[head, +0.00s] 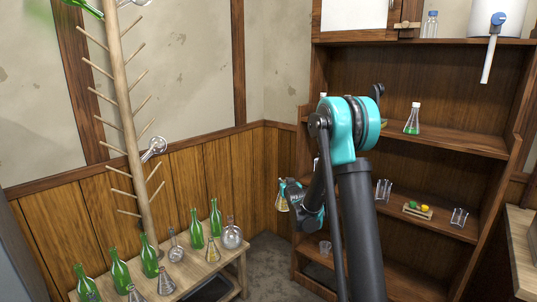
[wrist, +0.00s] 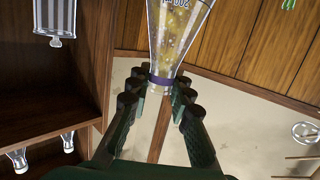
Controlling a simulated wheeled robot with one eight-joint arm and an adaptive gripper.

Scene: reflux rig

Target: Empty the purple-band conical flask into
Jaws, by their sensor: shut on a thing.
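The purple-band conical flask (wrist: 170,50) is in my gripper (wrist: 158,98), whose fingers are shut around its neck at the purple band. It holds a yellow liquid with pale specks. The wrist view is upside down, so the flask's wide base is at its top. In the head view the flask (head: 282,203) hangs upright below my gripper (head: 287,185), left of the shelf unit and clear of the bench. My arm hides part of the shelves.
A green-liquid flask (head: 412,120) stands on the shelf unit (head: 460,140).

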